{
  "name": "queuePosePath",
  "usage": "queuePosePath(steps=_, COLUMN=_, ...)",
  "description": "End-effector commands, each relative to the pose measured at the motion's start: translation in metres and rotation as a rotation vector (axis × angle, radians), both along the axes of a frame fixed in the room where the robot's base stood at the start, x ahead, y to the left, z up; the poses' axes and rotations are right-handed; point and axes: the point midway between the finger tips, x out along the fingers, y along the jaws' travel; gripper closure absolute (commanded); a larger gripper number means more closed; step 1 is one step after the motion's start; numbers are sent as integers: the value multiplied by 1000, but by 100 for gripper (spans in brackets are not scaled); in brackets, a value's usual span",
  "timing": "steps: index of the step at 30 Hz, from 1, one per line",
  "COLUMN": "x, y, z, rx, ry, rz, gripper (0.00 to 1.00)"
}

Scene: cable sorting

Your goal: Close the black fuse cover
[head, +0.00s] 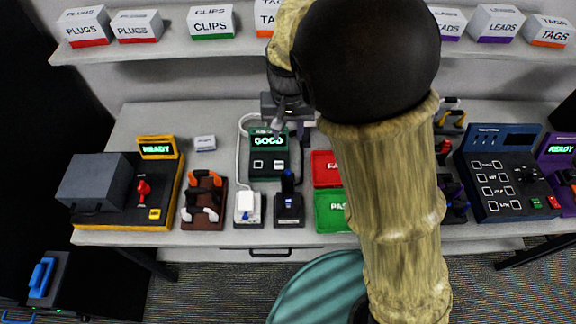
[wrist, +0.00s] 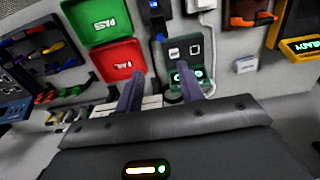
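A small black unit (head: 289,208) stands on the table, right of a white unit. A dark upright piece (head: 288,182) rises at its back; I cannot tell for certain whether this is the raised fuse cover. Part of the black unit shows at the top edge of the wrist view (wrist: 156,22). My gripper (head: 282,127) is over the back of the table near the green tester (head: 267,163), apart from the black unit. In the wrist view my gripper (wrist: 162,90) has its two fingers spread, with nothing between them. The tester also shows there (wrist: 187,50).
A white unit (head: 247,208) with a white cable is left of the black unit. A red tray (head: 325,168) and green tray (head: 330,210) are to its right, partly behind my arm. An orange-handled tool (head: 204,180) lies farther left. Labelled boxes line the shelf (head: 170,48) behind.

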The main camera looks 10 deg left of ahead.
Motion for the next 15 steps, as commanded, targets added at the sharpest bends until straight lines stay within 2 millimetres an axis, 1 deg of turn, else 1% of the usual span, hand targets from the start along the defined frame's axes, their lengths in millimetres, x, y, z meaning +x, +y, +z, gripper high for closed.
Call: queuePosePath(steps=15, x=-1, y=-1, z=-89, rx=-3, ry=4, rz=-3, gripper=62)
